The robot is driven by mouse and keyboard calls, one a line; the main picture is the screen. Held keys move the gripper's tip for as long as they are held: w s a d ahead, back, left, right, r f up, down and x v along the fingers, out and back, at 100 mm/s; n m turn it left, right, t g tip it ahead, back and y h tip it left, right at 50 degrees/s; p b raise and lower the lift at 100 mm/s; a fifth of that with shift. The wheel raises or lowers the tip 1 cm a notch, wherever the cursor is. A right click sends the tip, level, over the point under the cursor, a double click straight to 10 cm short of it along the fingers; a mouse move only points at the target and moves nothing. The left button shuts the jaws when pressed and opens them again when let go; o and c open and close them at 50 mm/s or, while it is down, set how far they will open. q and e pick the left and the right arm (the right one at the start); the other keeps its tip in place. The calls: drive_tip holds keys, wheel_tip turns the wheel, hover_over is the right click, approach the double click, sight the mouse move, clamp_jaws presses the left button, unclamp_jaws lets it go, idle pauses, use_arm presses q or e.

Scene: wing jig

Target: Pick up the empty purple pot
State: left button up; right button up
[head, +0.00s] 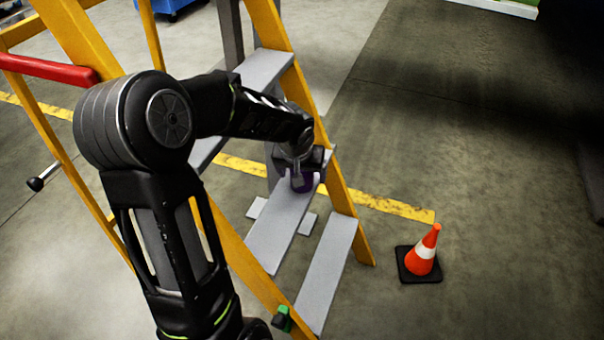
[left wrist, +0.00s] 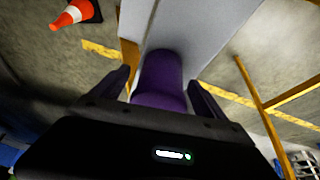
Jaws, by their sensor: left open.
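The purple pot (head: 304,181) stands on a grey step of the yellow ladder in the head view, partly covered by my left gripper. In the left wrist view the purple pot (left wrist: 161,82) sits between the two fingers, with its near part hidden by the gripper body. My left gripper (head: 302,168) is at the pot; in the left wrist view its fingers (left wrist: 161,84) stand apart on either side of it, with a gap visible on the left. The inside of the pot is not visible. My right gripper is in neither view.
The yellow ladder (head: 349,218) has several grey steps and stands close around my left arm. An orange and white cone (head: 423,254) stands on the floor to the right. A green and black object (head: 283,319) is at the ladder's lower part. Open floor lies at right.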

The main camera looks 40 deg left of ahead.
use_arm(q)
drive_tip(key=shift+c, duration=0.3)
drive_tip(key=c, duration=1.5)
